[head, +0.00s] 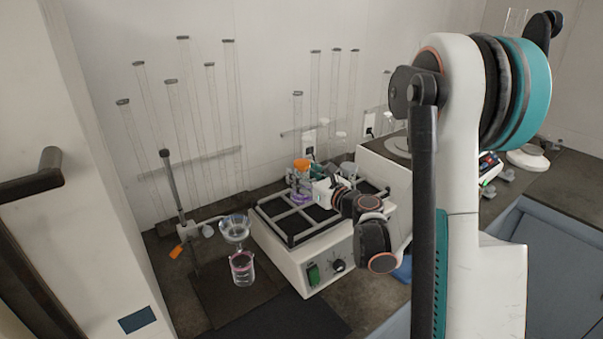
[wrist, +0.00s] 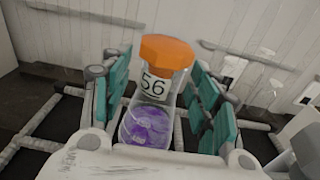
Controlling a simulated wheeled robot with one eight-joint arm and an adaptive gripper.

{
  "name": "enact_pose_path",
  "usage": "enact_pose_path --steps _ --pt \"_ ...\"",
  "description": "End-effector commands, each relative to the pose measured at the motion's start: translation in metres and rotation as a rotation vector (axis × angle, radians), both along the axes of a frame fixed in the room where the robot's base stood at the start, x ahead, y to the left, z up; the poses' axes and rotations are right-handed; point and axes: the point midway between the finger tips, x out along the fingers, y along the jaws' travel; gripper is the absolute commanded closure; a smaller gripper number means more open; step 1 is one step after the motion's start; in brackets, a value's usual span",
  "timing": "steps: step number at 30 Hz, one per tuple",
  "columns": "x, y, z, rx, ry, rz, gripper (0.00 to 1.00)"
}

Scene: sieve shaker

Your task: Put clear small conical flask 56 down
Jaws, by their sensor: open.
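The clear small conical flask 56 (wrist: 150,100) has an orange cap, a white label reading 56 and purple liquid low inside. It stands nearly upright between the teal-padded fingers of my gripper (wrist: 160,95) in the wrist view. The fingers are open, with a gap showing beside the flask's neck. In the head view the flask (head: 301,180) is at the back left part of the shaker's barred platform (head: 290,238), with my gripper (head: 312,180) around it. Its base is partly hidden, so exact contact with the platform cannot be told.
A stand holds a glass funnel (head: 235,228) above a beaker with pink liquid (head: 242,268), left of the shaker. Tall glass tubes (head: 205,110) line the wall behind. A white box (head: 385,165) stands behind right. Platform bars surround the flask.

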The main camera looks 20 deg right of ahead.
Motion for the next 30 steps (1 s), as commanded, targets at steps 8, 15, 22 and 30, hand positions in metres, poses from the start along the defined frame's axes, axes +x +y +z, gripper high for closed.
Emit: enact_pose_path --steps 8,15,22,30 --pt "-0.056 -0.013 0.005 0.000 0.000 -0.004 0.44" --pt "-0.094 -0.021 0.004 0.000 0.000 -0.003 0.44" --pt "-0.107 -0.022 0.005 0.000 0.000 -0.001 0.44" --pt "-0.107 -0.022 0.005 0.000 0.000 -0.001 0.44"
